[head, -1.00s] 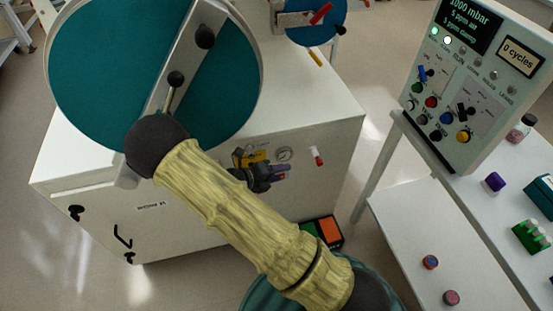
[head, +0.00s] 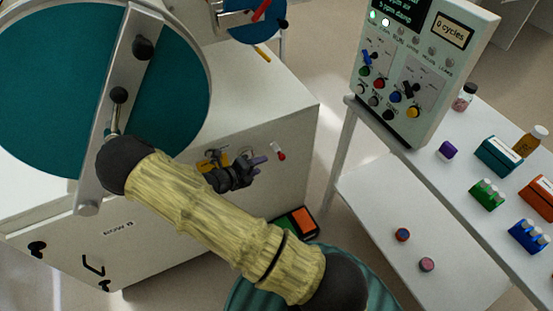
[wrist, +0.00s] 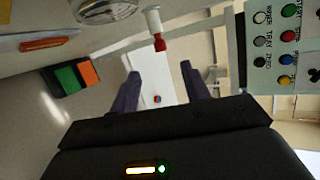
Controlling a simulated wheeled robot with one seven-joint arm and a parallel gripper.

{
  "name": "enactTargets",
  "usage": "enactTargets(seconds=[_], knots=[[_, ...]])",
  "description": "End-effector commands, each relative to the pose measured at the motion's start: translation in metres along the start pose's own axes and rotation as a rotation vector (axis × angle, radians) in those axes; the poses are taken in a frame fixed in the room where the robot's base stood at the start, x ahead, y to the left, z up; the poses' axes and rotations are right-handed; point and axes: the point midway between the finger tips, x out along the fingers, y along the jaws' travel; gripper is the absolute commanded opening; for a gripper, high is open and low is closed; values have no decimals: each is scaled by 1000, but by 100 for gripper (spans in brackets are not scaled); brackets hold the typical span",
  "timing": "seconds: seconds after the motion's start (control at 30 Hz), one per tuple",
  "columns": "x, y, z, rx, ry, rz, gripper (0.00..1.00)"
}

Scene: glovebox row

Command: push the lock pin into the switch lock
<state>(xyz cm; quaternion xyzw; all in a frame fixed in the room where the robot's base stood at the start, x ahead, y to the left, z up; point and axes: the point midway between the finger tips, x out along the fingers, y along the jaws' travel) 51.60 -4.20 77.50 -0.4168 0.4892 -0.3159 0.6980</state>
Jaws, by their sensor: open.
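My gripper (head: 259,164) is in front of the white cabinet's front wall (head: 275,125), with its dark fingers pointing right in the head view. In the wrist view its fingers (wrist: 160,72) are apart with nothing between them. A small white piece with a red end (head: 281,152) is at the wall, just right of the fingertips; it may be the lock pin, but I cannot tell. In the wrist view this red-ended piece (wrist: 155,28) is beyond the fingertips, apart from them. A yellow part (head: 207,164) left of the gripper is partly hidden by it. I cannot make out the switch lock for sure.
A round gauge (wrist: 104,9) is on the wall near the gripper. A green and orange box (head: 297,224) is low by the cabinet. The control panel (head: 425,75) stands on a white table at right, with a lower shelf (head: 365,190). Open floor lies between cabinet and table.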

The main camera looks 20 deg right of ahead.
Motion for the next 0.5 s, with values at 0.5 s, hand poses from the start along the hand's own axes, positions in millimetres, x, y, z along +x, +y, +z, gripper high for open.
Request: enactTargets(seconds=[0.5], knots=[[84,0,-1,0,3,-1,47]])
